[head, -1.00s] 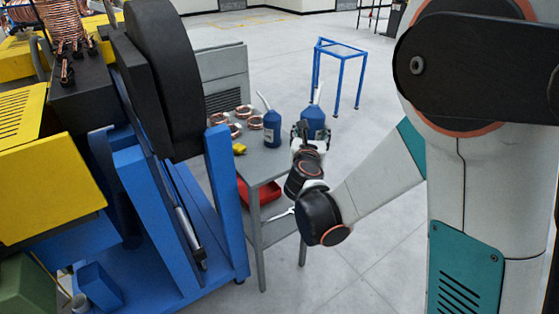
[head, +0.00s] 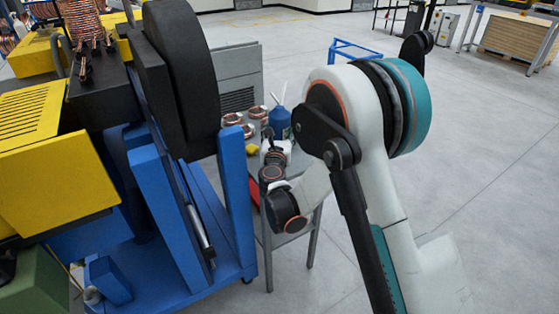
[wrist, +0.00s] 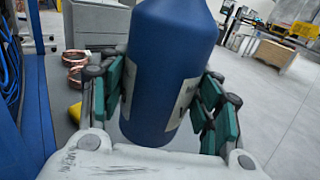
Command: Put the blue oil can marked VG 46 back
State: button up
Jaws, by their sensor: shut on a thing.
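My gripper (wrist: 165,112) is shut on a blue oil can (wrist: 168,65), its green pads pressed against both sides. The can looks roughly upright, with a pale label partly covered by the pads. Its marking cannot be read, and its top is outside the wrist view. In the head view my gripper (head: 276,146) is over the grey table (head: 298,172), partly hidden by my arm. Blue can body (head: 280,121) shows just beyond it, with two pale spouts above. The two cans overlap here, and I cannot tell whether the held one touches the table.
Several copper coils (head: 232,118) lie on the table's left side, near a yellow item (head: 252,148). A blue machine frame (head: 238,200) stands close on the left. A blue stand (head: 350,49) is behind. Open floor (head: 480,150) lies to the right.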

notch_tip(320, 180, down, 10)
jog(key=b, duration=0.3)
jog(key=shift+r, duration=0.2)
jog(key=shift+f, duration=0.1)
jog(key=o, duration=1.5)
